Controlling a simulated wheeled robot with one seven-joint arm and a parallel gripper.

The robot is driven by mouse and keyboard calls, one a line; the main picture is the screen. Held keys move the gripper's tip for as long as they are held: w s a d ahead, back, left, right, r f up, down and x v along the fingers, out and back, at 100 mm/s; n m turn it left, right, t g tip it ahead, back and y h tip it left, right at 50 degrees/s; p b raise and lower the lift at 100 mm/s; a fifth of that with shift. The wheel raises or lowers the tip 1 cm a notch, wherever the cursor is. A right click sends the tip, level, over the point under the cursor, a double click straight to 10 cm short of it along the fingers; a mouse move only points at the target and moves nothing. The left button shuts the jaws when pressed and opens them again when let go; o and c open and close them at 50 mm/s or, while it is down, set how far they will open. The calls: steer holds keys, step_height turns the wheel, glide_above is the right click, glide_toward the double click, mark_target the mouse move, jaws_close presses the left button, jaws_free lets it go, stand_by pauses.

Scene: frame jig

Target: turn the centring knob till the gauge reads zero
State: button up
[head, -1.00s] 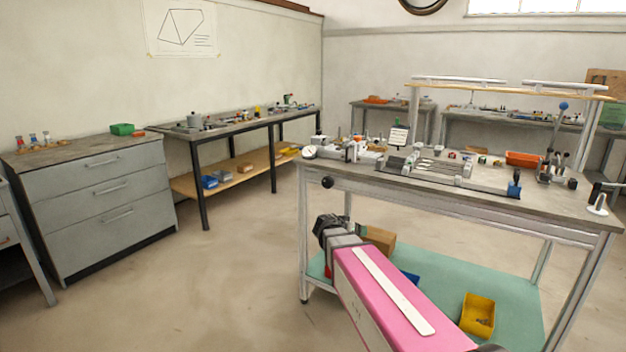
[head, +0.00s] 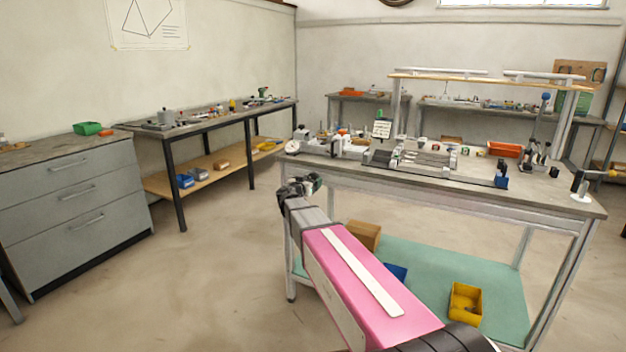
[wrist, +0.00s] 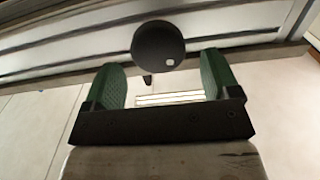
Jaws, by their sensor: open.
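The centring knob is a round black knob with a small white mark, seen in the wrist view (wrist: 157,46). It lies ahead of my gripper (wrist: 163,68), in line with the gap between the two green fingers. The fingers are apart with nothing held, and I see no contact with the knob. In the head view my gripper (head: 304,183) is at the left front of the workbench (head: 450,190) and seems to hide the knob. A small white round dial (head: 292,147), likely the gauge, stands at the bench's left end. Its reading is too small to tell.
The bench top carries a rail-like jig (head: 430,166), a small sign (head: 382,129) and an orange bin (head: 504,150). A green lower shelf (head: 430,275) holds a yellow bin (head: 465,302). Grey drawers (head: 75,200) stand left. Open floor lies between.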

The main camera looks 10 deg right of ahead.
mark_target(313, 178)
steer(key=shift+x, duration=1.85)
steer(key=shift+s, duration=0.1)
steer(key=c, duration=0.9)
